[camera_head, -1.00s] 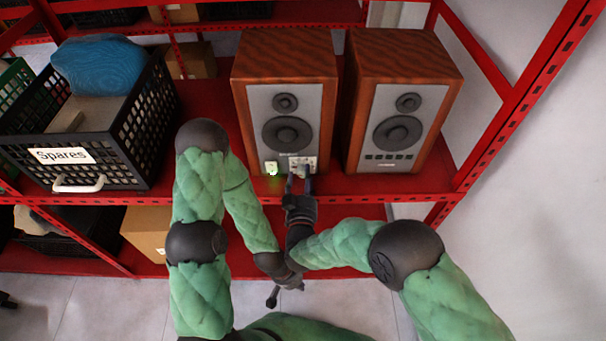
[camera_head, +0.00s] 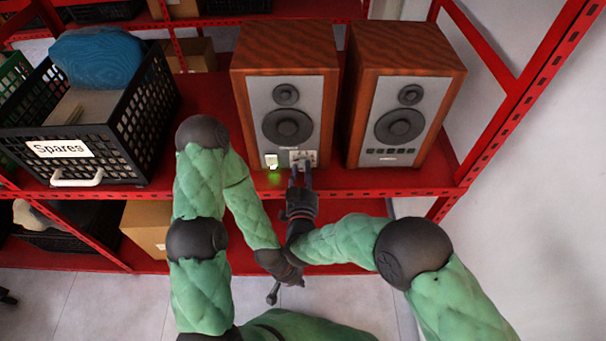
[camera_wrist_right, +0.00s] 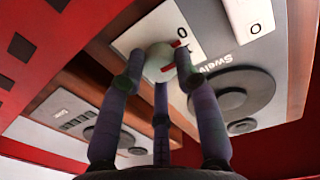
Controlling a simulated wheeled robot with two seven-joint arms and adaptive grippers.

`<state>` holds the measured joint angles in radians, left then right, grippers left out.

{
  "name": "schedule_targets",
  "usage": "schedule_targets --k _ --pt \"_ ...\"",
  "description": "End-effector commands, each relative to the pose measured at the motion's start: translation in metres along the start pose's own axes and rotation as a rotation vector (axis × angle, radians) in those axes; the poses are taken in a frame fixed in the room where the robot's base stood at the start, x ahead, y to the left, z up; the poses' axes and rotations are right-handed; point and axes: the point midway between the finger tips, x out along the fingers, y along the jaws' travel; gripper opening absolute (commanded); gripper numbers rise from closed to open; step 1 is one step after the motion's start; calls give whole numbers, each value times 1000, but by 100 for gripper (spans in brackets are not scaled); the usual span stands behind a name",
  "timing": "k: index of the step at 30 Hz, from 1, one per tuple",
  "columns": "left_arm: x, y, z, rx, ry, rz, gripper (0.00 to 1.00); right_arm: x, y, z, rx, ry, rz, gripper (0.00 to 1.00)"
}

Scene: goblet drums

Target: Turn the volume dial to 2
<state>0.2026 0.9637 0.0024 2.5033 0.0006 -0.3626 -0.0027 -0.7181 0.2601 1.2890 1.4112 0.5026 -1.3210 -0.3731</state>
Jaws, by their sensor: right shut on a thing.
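The volume dial is a pale round knob (camera_wrist_right: 158,64) with a red mark, on a light plate (camera_wrist_right: 140,38) on the left speaker's front. The red mark lies near the printed 0; other markings are partly hidden by a finger. My right gripper (camera_wrist_right: 160,75) is shut on the dial, its fingers around the knob. In the head view this gripper (camera_head: 300,170) reaches up to the plate at the bottom of the left speaker (camera_head: 309,100), covering the dial. My left gripper (camera_head: 273,294) hangs lower, in front of the shelf, away from the speakers; its fingers are too small to read.
A small white switch plate (camera_head: 271,160) with a green glow below it sits left of the dial. The right speaker (camera_head: 411,105) stands close beside. A black "Spares" crate (camera_head: 125,130) is at left on the red shelf (camera_head: 350,183).

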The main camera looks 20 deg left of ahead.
Motion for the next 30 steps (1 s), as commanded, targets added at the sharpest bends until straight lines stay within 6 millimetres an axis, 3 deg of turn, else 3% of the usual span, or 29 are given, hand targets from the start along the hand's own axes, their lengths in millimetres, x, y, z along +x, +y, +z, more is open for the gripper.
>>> schedule_targets --k 30 --pt "77 -27 -3 0 0 0 0 0 0 4 936 -33 -5 0"
